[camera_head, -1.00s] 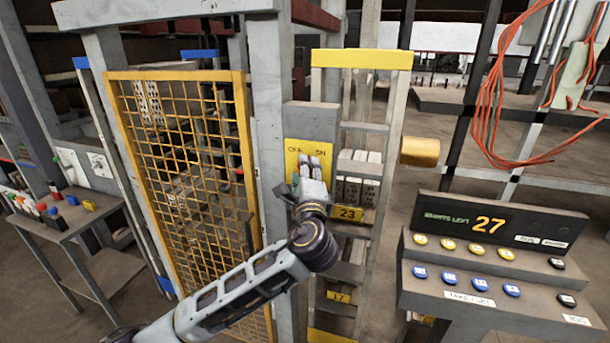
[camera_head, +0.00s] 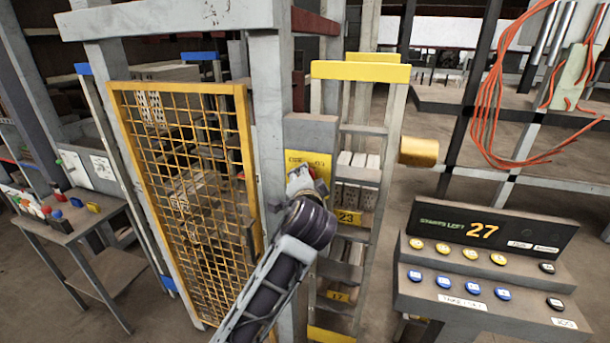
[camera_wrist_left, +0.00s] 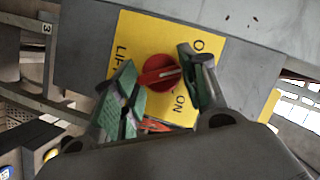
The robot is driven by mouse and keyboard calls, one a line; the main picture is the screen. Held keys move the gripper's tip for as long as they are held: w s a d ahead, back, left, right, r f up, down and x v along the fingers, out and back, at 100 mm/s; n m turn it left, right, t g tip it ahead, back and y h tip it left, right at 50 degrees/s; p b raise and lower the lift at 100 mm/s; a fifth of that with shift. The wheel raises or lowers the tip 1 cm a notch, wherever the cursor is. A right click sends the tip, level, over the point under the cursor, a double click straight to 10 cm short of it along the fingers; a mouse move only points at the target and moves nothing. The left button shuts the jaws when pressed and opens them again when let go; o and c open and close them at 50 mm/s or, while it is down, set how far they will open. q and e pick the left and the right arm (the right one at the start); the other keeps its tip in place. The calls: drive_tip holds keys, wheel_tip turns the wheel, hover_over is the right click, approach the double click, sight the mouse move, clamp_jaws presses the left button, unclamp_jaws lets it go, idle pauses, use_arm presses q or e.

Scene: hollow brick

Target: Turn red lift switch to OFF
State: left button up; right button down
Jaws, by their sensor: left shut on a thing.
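The red lift switch (camera_wrist_left: 158,73) is a round knob with a raised grip on a yellow plate (camera_wrist_left: 150,30) marked LIFT and ON, with another label partly hidden. The knob's pale line points between ON and that partly covered label. My left gripper (camera_wrist_left: 163,84) has its green-padded fingers on either side of the knob and is shut on it. In the head view the left gripper (camera_head: 300,180) covers the lower part of the yellow plate (camera_head: 318,163), and the knob is hidden there. My right gripper is not in view.
A yellow mesh gate (camera_head: 185,190) stands left of the switch post. A yellow-topped brick rack (camera_head: 362,72) stands just right. A button console (camera_head: 490,280) with a display reading 27 is at the lower right. A small table (camera_head: 75,215) is far left.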

use_arm(q)
drive_tip(key=shift+n+g+h+p, duration=0.4)
drive_tip(key=shift+n+p, duration=0.4)
drive_tip(key=shift+n, duration=0.2)
drive_tip(key=o, duration=1)
drive_tip(key=shift+s+r, duration=0.1)
drive_tip(key=shift+s, duration=0.05)
drive_tip(key=shift+v, duration=5.85)
